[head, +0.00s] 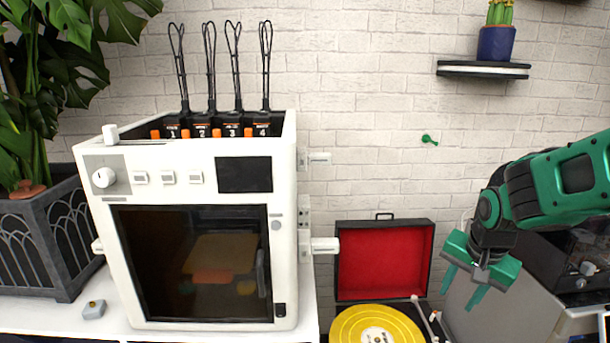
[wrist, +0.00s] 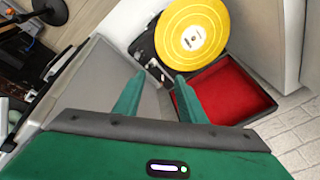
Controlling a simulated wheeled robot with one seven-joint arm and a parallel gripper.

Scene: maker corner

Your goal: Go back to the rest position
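My gripper (head: 464,290) is on the right in the head view, pointing down with its two green fingers apart. It hangs in the air to the right of the open record player and in front of a grey cabinet. In the wrist view my gripper (wrist: 160,98) also shows its two fingers spread, with nothing between them. Below it lie the yellow record and the red-lined lid.
A white machine (head: 190,240) with a dark glass door stands at left. The record player (head: 385,258) holds a yellow record (head: 376,328). A grey cabinet (head: 515,305) is under my arm. A shelf (head: 484,70) with a cactus pot (head: 496,42) hangs on the wall.

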